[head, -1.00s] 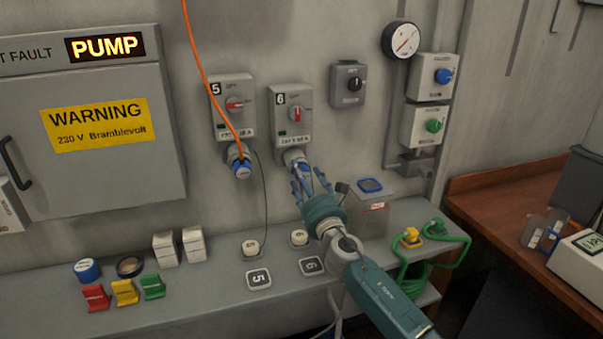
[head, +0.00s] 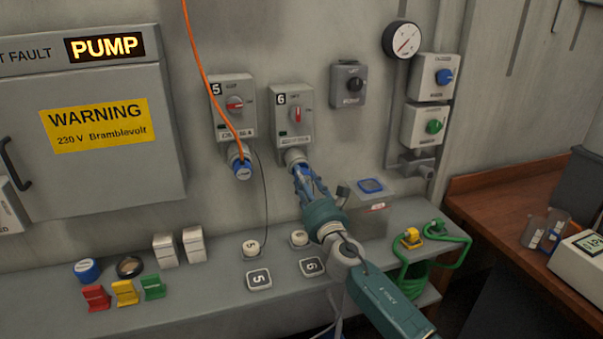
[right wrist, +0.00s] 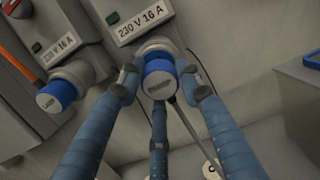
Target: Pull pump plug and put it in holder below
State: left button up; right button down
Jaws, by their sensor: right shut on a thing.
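The blue pump plug (right wrist: 159,80) shows in the right wrist view, lined up with the grey collar of outlet box 6 (head: 292,112). I cannot tell how deep it sits. The fingers of my right gripper (head: 306,178) are shut around the plug and hide most of it in the head view. Below, on the bench, are a round pale piece marked 6 (head: 299,238) and a square tile marked 6 (head: 311,267). I cannot tell which is the holder. My left gripper is not in view.
To the left, outlet box 5 (head: 233,107) holds a blue lamp plug (head: 243,172) with an orange cable.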

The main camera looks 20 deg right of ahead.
jog(key=shift+s+d+f+p, duration=0.15)
jog(key=shift+s+p, duration=0.45)
jog(key=shift+s, duration=2.1)
jog(key=shift+f, duration=0.15)
